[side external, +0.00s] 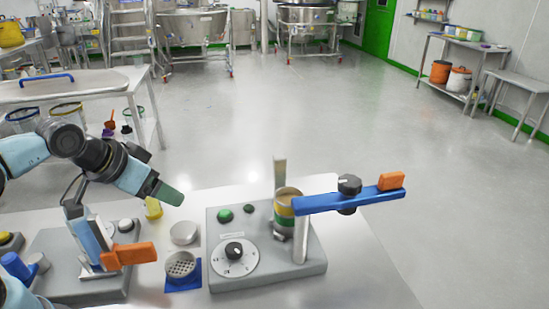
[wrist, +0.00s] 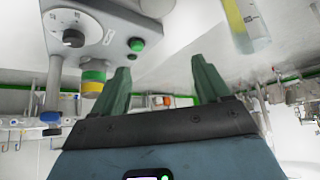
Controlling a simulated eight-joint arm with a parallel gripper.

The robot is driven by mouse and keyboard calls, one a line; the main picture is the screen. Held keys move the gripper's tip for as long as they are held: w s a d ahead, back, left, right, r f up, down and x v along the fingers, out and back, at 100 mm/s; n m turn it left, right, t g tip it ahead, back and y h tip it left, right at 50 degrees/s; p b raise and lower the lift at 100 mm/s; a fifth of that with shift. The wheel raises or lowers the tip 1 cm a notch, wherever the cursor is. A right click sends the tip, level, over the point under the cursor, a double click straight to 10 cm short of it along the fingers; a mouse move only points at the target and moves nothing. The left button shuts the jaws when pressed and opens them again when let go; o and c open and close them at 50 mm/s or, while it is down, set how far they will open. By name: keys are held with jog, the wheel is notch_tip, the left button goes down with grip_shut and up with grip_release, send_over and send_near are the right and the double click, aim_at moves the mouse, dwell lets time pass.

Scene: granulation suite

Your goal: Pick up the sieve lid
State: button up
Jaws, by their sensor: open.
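The sieve lid appears to be the plain round silver disc (side external: 183,233) lying flat on the bench in the side view. Just in front of it, a perforated round sieve (side external: 181,265) sits on a blue pad (side external: 183,283). My gripper (side external: 169,194) has green fingers and is above the bench, behind and slightly left of the disc, apart from it. In the wrist view my gripper (wrist: 160,78) has its two fingers spread with nothing between them. I cannot clearly make out the lid in the wrist view.
A grey machine (side external: 225,288) with a dial, green button, banded cup (side external: 284,212) and blue arm (side external: 335,200) stands right of the disc. A yellow vial (side external: 153,208) is close to my gripper. Another grey device with an orange handle (side external: 130,255) stands at left.

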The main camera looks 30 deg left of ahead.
jog(key=shift+w, duration=0.1)
jog(key=g, duration=0.7)
send_over(183, 229)
jog(key=shift+s+f, duration=0.15)
jog(key=shift+f, duration=1.95)
jog(key=shift+s+f, duration=0.1)
jog(key=shift+f, duration=1.95)
jog(key=shift+w+f, duration=0.15)
jog(key=shift+f, duration=1.15)
jog(key=shift+w+f, duration=0.1)
jog(key=shift+f, duration=1.2)
jog(key=c, duration=0.9)
jog(key=shift+o, duration=0.2)
jog(key=shift+r, duration=0.15)
